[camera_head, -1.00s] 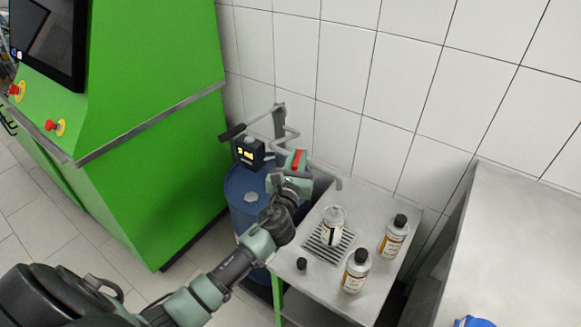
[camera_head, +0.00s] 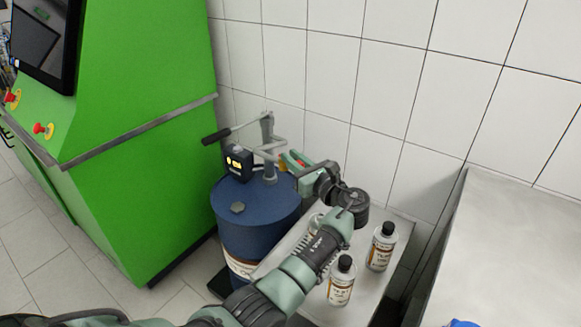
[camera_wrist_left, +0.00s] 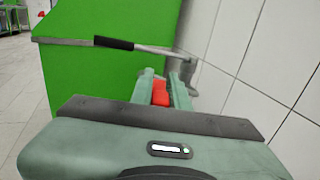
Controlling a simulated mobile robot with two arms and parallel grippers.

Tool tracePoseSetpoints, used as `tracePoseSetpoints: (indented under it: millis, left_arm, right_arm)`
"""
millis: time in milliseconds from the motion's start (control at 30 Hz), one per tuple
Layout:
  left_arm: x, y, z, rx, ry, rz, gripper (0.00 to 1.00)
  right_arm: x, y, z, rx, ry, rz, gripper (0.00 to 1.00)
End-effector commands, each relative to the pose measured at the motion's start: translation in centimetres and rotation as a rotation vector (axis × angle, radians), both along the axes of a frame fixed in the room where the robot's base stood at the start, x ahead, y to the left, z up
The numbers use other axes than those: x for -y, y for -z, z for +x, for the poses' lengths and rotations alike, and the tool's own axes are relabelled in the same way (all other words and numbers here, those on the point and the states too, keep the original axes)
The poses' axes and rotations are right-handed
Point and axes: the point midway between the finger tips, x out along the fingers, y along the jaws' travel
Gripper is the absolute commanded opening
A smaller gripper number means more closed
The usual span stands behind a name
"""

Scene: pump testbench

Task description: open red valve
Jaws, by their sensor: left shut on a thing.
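The red valve handle (camera_head: 299,160) is on the pump outlet pipe above the blue drum (camera_head: 254,201). My left gripper (camera_head: 290,160) reaches it from the right and is shut on it. In the left wrist view, the red valve handle (camera_wrist_left: 160,93) lies between the two green fingers of my left gripper (camera_wrist_left: 164,86). The fingers hide part of the handle and the pipe behind it. My right gripper does not show.
A pump lever with a black grip (camera_head: 216,135) and a black display meter (camera_head: 239,162) stand over the drum. Bottles, one being a white bottle (camera_head: 341,280), stand on the metal stand under my left arm. A green cabinet (camera_head: 150,180) is left; the tiled wall (camera_head: 330,80) is behind.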

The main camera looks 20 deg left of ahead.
Motion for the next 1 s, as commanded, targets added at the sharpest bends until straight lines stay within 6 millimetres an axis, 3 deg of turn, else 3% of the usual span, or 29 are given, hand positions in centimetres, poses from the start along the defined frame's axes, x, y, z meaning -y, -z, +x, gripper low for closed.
tracePoseSetpoints:
  millis: [200,767,800,833,867,1000]
  left_arm:
    - [0.10,0.20,0.18,0.000,-0.073,-0.002,0.00]
    - [0.07,0.14,0.18,-0.002,-0.100,-0.004,0.00]
    - [0.07,0.14,0.18,-0.002,-0.100,-0.004,0.24]
    - [0.06,0.14,0.19,-0.003,-0.100,-0.003,0.33]
    - [0.06,0.13,0.19,-0.002,-0.100,-0.004,0.38]
    - [0.05,0.10,0.19,-0.001,-0.100,-0.003,0.38]
  right_arm:
    - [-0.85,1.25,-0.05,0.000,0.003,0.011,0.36]
    - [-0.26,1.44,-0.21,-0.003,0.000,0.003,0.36]
    - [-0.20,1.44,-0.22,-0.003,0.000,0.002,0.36]
    - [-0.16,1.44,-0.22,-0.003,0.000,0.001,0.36]
    - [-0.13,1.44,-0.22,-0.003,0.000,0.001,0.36]
    - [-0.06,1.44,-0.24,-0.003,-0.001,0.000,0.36]
